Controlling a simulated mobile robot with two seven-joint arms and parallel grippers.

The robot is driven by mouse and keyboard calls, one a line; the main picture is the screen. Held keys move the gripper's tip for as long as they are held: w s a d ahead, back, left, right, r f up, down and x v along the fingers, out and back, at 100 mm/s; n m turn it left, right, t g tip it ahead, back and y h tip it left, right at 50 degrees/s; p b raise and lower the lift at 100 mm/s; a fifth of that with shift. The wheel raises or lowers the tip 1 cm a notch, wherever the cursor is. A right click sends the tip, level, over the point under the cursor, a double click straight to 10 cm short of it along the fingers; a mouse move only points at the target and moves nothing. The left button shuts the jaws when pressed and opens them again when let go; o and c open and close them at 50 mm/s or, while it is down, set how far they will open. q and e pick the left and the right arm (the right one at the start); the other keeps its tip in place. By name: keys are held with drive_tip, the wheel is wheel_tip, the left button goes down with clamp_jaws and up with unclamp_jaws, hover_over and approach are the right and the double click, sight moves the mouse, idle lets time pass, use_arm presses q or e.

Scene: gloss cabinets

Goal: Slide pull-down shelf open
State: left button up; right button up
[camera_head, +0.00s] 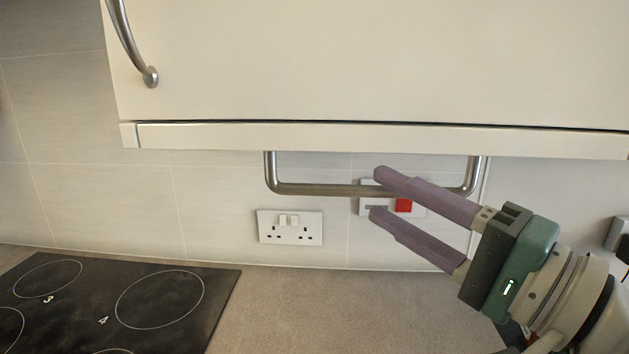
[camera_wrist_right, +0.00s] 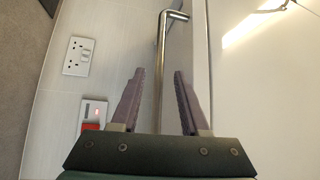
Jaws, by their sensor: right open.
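The pull-down shelf (camera_head: 380,138) shows as a pale edge along the bottom of the cream wall cabinet. A U-shaped metal handle bar (camera_head: 320,189) hangs below it; the bar also shows in the right wrist view (camera_wrist_right: 162,60). My right gripper (camera_head: 379,194) is open, with its purple fingers pointing left at the right half of the bar. The upper finger covers part of the bar. In the right wrist view, the bar runs through the gap between the fingertips (camera_wrist_right: 159,72). I cannot tell whether either finger touches it. My left gripper is out of view.
A curved door handle (camera_head: 150,76) is on the cabinet front at upper left. A white double socket (camera_head: 290,228) and a red switch (camera_head: 403,205) are on the tiled wall behind the bar. A black hob (camera_head: 120,300) lies at lower left; the visible middle worktop (camera_head: 340,310) is clear.

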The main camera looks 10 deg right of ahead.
sight(379, 194)
drive_tip(key=shift+x, duration=1.8)
drive_tip(key=shift+d, duration=0.1)
clamp_jaws()
